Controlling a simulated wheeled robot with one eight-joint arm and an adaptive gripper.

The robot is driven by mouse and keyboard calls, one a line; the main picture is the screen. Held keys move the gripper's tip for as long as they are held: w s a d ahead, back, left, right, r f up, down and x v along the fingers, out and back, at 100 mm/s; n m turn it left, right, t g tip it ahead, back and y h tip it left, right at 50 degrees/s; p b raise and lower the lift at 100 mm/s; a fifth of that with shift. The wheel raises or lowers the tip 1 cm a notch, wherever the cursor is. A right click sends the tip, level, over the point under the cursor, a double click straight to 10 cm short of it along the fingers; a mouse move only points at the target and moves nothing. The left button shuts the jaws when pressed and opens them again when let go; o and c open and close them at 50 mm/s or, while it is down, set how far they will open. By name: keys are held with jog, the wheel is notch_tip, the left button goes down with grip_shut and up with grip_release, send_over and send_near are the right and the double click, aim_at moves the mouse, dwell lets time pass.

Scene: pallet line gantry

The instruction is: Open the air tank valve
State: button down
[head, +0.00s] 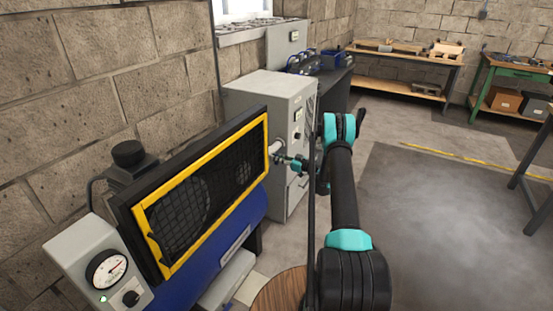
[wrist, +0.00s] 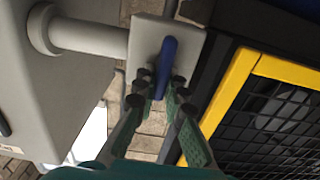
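The air tank (head: 225,243) is the blue body under a black guard with a yellow frame in the head view. The valve's blue lever (wrist: 165,58) stands out from a light grey plate (wrist: 146,38) at the end of a grey pipe (wrist: 88,37) in the wrist view. My gripper (wrist: 159,93) is open, with one finger on each side of the lever's near end. Small gaps seem to show between fingers and lever. In the head view my gripper (head: 293,163) is at the tank's far end, and the lever cannot be made out.
The yellow-framed guard (head: 205,190) is close to my gripper's right in the wrist view. A grey cabinet (head: 265,105) stands just behind the valve. A gauge box (head: 98,262) is at the tank's near end. Open floor (head: 440,215) lies to the right.

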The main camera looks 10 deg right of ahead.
dwell(0.4)
jog(key=shift+w+d+f+m, duration=0.2)
jog(key=shift+f+m, duration=0.1)
jog(key=shift+m, duration=2.7)
jog(key=shift+w+d+f+m, duration=0.2)
jog(key=shift+w+f+m, duration=0.05)
jog(key=shift+m, duration=2.75)
jog(key=shift+w+d+f+m, duration=0.2)
jog(key=shift+f+m, duration=0.1)
jog(key=shift+m, duration=2.7)
jog(key=c, duration=1.6)
grip_release()
jog(key=v, duration=1.2)
